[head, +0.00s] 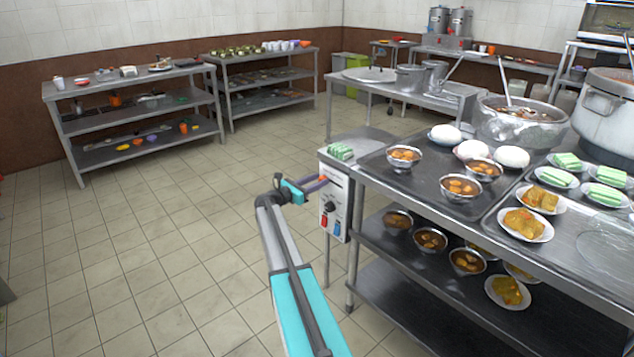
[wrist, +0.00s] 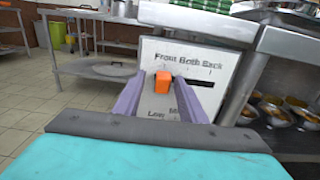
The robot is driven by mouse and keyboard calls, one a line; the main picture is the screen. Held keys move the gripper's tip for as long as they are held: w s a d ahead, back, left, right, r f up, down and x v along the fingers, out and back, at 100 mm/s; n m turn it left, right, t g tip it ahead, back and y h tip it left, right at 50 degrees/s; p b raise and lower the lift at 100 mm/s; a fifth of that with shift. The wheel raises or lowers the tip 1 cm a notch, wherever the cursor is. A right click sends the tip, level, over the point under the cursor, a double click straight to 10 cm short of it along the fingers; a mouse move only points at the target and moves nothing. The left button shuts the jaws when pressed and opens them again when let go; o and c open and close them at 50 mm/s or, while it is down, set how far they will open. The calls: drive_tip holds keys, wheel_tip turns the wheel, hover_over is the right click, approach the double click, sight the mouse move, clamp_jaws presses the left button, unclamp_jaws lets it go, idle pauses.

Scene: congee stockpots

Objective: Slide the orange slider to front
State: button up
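The orange slider (wrist: 163,82) sticks out of a white control panel (wrist: 205,57) in the wrist view. It sits at the left end of a dark horizontal slot, below the word "Front"; the bare slot runs right toward "Back". My gripper (wrist: 161,78) faces the panel with one purple finger on each side of the slider. The fingers look apart, with narrow gaps beside the slider. In the head view my gripper (head: 318,184) is at the upper part of the control box (head: 333,210); the slider is not clear there. Lower panel lettering is partly hidden by the fingers.
Below my gripper the box has a black knob (head: 330,207), a red switch (head: 324,220) and a blue switch (head: 337,228). A steel counter (head: 370,172) with bowls and plates stands right of the box. The tiled floor (head: 150,250) on the left is clear.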

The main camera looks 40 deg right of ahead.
drive_tip(key=w+a, duration=0.1)
drive_tip(key=a, duration=1.2)
drive_tip(key=shift+a+p, duration=0.3)
drive_tip(key=shift+r, duration=0.1)
